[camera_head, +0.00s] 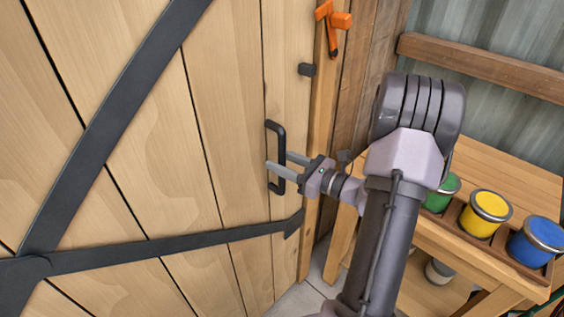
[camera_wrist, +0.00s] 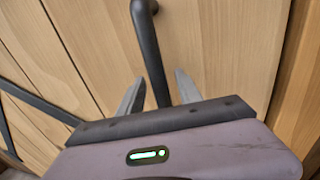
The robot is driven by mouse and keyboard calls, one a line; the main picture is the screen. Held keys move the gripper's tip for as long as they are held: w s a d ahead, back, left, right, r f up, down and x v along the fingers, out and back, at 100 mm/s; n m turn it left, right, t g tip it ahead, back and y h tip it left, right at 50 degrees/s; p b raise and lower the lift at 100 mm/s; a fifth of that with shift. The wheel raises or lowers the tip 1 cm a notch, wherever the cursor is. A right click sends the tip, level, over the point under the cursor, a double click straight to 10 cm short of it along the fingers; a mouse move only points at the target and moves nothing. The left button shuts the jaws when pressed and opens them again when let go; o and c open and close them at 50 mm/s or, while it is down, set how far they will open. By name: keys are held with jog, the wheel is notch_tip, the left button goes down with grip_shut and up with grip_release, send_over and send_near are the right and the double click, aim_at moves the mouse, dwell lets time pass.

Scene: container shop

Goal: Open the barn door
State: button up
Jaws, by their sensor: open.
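The barn door (camera_head: 220,90) is made of light wooden planks with dark metal straps and fills the left of the head view. It looks closed against the wooden post on its right. A black D-shaped handle (camera_head: 281,135) stands upright near its right edge. My gripper (camera_head: 278,168) is at the lower half of the handle, with its two fingers apart. In the wrist view the handle bar (camera_wrist: 150,50) runs down between the two grey fingers (camera_wrist: 158,92), with gaps on both sides. The lower end of the handle is hidden there by the gripper body.
An orange latch-like piece (camera_head: 332,22) is on the post at the top, above a small dark block (camera_head: 307,70). A wooden bench (camera_head: 510,165) on the right bears green (camera_head: 441,195), yellow (camera_head: 485,214) and blue (camera_head: 537,241) paint cans, close to my arm.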

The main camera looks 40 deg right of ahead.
grip_shut()
dwell(1.4)
